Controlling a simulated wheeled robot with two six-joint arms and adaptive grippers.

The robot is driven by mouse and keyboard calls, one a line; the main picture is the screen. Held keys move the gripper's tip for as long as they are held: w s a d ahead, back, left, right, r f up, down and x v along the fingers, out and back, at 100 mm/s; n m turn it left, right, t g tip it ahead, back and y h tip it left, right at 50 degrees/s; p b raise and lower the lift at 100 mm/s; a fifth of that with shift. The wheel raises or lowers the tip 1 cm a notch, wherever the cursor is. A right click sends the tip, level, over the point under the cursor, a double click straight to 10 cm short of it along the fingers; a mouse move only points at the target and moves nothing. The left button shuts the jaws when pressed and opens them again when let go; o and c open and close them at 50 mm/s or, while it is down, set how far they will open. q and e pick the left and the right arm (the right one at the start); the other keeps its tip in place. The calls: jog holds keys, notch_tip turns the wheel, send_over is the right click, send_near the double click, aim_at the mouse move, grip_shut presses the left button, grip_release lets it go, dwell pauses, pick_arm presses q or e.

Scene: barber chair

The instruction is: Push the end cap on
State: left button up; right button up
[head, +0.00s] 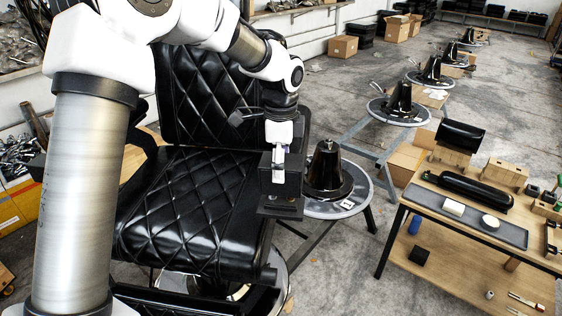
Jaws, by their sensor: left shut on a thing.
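My left arm comes in from the left and reaches over the black quilted barber chair (190,215). My left gripper (281,198) is at the chair's right side, above the front right part of the seat edge, pointing down. It is shut on a small dark part, which the gripper mostly hides; I cannot tell whether this is the end cap or whether it touches the chair. A white square piece (453,208) and a white round piece (490,221) lie on the grey tray (425,195). My right gripper is not in view.
A black cone-shaped base (326,172) stands on a round plate just right of my left gripper. The wooden workbench (475,242) on the right carries the tray, a long black pad (468,190) and wooden blocks. Several more chair bases stand behind. Floor between chair and bench is partly clear.

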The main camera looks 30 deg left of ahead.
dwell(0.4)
pick_arm(q)
jog(key=shift+p, duration=0.4)
jog(key=shift+f+b, duration=1.1)
jog(key=shift+f, duration=1.55)
jog(key=o, duration=1.3)
jog(key=shift+r, duration=0.1)
jog(key=shift+o, duration=0.2)
jog(key=shift+r, duration=0.1)
notch_tip(320, 180, up, 12)
jog(key=shift+s+f, duration=0.1)
jog(key=shift+f, duration=0.1)
